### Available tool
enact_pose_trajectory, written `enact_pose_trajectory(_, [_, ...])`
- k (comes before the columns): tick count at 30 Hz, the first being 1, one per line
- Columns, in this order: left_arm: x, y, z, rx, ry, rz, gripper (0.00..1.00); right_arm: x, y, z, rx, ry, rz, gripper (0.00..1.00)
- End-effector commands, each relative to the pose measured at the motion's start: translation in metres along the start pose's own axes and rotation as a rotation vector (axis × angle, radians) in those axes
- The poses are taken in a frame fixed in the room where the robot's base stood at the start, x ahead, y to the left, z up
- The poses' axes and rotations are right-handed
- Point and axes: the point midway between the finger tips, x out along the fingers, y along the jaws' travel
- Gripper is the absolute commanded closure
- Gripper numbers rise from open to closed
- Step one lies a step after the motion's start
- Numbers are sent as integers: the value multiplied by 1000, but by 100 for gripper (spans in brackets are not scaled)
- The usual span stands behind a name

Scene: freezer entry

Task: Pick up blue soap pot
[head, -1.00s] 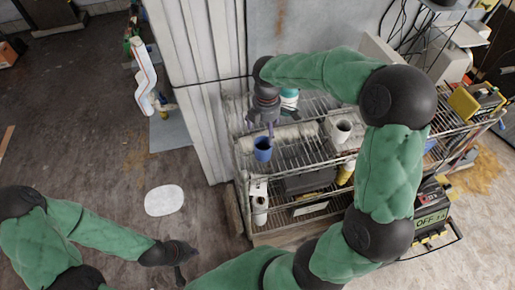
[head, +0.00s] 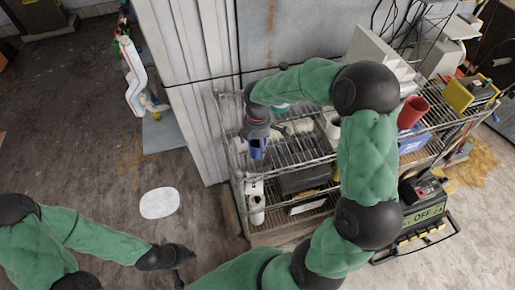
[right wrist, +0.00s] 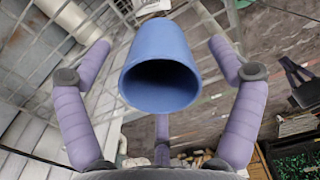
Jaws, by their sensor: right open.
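The blue soap pot (head: 257,149) stands on the top wire shelf near its left front corner, partly hidden by my right gripper in the head view. In the right wrist view the pot (right wrist: 160,70) shows its open dark mouth between the spread purple fingers. My right gripper (head: 257,140) is open around the pot; I see gaps between the fingers and the pot in the wrist view. My left gripper (head: 186,256) hangs low at the left over the floor, away from the shelf; its fingers are too small and dark to read.
The wire shelf (head: 295,157) also bears a white cup (head: 333,128), a red cup (head: 412,112) and a yellow device (head: 470,95). White rolls (head: 256,203) stand on the lower shelf. A corrugated wall (head: 185,90) rises just left of the shelf.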

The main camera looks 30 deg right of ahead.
Motion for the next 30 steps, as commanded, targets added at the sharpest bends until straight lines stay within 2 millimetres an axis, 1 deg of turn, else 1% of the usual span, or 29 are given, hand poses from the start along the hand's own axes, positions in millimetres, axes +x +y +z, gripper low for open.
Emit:
enact_pose_trajectory(2, [0, 0, 0, 0, 0, 0, 100, -1, 0, 0, 0, 0, 1, 8])
enact_pose_trajectory(3, [0, 0, 0, 0, 0, 0, 100, -1, 0, 0, 0, 0, 1, 11])
enact_pose_trajectory(5, [0, 0, 0, 0, 0, 0, 100, -1, 0, 0, 0, 0, 0, 28])
enact_pose_trajectory(6, [0, 0, 0, 0, 0, 0, 100, -1, 0, 0, 0, 0, 0, 39])
enact_pose_trajectory(8, [0, 0, 0, 0, 0, 0, 100, -1, 0, 0, 0, 0, 0, 56])
enact_pose_trajectory(9, [0, 0, 0, 0, 0, 0, 100, -1, 0, 0, 0, 0, 0, 67])
enact_pose_trajectory(10, [0, 0, 0, 0, 0, 0, 100, -1, 0, 0, 0, 0, 0, 69])
enact_pose_trajectory(18, [0, 0, 0, 0, 0, 0, 100, -1, 0, 0, 0, 0, 0, 69])
enact_pose_trajectory(22, [-1, 0, 0, 0, 0, 0, 100, -5, 0, 0, 0, 0, 1, 69])
enact_pose_trajectory(26, [-3, 1, 0, 0, 0, 0, 100, -16, 1, 0, -1, -1, 2, 69])
enact_pose_trajectory(30, [-6, 2, 0, 0, 0, 0, 100, -35, 1, 0, 0, -1, 4, 69])
